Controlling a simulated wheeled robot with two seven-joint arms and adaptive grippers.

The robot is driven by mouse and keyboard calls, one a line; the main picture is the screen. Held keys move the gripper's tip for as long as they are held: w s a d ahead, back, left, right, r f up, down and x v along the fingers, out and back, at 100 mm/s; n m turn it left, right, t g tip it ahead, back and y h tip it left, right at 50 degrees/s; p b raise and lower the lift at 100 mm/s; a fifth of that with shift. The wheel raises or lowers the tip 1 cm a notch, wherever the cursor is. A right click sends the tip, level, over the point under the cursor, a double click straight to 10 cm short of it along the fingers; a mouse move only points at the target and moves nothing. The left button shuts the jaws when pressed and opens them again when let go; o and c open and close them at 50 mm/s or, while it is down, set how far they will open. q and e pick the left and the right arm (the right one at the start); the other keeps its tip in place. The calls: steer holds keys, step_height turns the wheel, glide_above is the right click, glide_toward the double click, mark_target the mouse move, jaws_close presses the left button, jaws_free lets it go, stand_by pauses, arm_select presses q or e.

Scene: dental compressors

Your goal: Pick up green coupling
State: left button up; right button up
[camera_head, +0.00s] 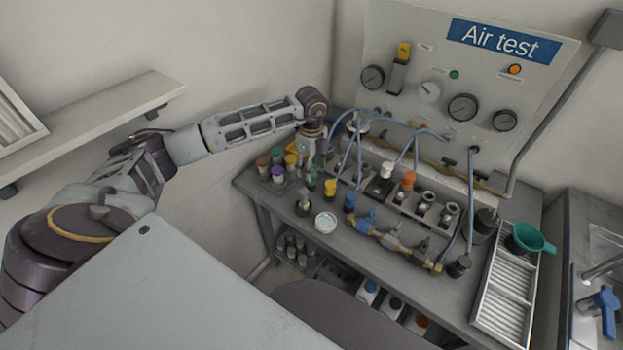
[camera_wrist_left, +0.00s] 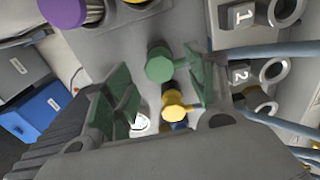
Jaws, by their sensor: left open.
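The green coupling (camera_wrist_left: 160,64) has a round knob-like head and shows in the left wrist view between the two fingers of my left gripper (camera_wrist_left: 157,72). The fingers stand apart on either side of it, and I see no clear contact. In the head view my left gripper (camera_head: 314,158) hangs over the back left part of the bench. The green coupling (camera_head: 312,181) shows there just below the fingers, partly hidden. A yellow coupling (camera_head: 330,187) and a blue one (camera_head: 350,200) stand in line beside it. My right gripper is not in view.
Coloured-lid containers (camera_head: 271,165) stand left of the gripper. A round dish (camera_head: 325,222) lies in front. Blue hoses (camera_head: 357,150) hang from the Air test panel (camera_head: 455,75), close to the right of the gripper. A green funnel (camera_head: 530,238) is at the far right.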

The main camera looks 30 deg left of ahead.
arm_select(q)
steer(key=shift+f, duration=1.35)
steer(key=c, duration=1.1)
